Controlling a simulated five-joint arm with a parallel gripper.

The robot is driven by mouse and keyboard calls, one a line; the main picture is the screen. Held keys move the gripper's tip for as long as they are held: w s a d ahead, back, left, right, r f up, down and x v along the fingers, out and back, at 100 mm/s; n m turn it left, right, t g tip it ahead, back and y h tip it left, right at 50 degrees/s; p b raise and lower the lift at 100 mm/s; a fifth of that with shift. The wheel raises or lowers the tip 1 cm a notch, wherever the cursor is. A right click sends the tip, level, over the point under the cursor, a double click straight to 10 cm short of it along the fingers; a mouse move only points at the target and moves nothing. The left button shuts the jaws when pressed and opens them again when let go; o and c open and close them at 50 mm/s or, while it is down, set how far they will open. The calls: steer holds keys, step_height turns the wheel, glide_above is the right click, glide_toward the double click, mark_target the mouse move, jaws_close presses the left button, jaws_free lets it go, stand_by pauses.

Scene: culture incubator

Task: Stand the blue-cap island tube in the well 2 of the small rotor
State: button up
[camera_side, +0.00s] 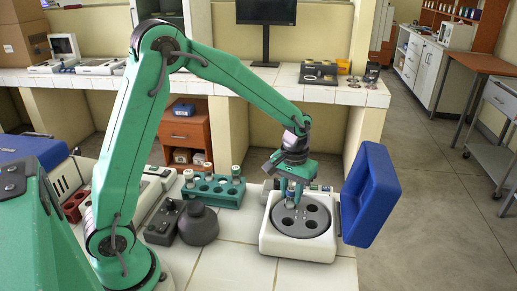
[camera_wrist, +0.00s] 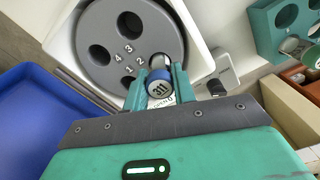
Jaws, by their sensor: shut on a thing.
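The small rotor (camera_side: 301,232) is a grey disc in a white housing (camera_side: 297,250), and it also shows in the wrist view (camera_wrist: 152,30) with the numbers 1 to 4 by its wells. The tube covers the place beside the number 2. Its lower end is hidden, so I cannot tell how deep it is in the well. In the side view my gripper (camera_side: 293,198) is low over the rotor's far part. The other visible wells look empty.
The open blue lid (camera_side: 371,195) stands right of the rotor. A teal rack (camera_side: 214,195) with several tubes stands at the left behind it. A dark, rounded object (camera_side: 198,226) is left of the rotor. White bench in front is clear.

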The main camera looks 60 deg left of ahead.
steer(key=o, duration=1.4)
steer(key=shift+r, duration=0.15)
steer(key=shift+r, duration=3.6)
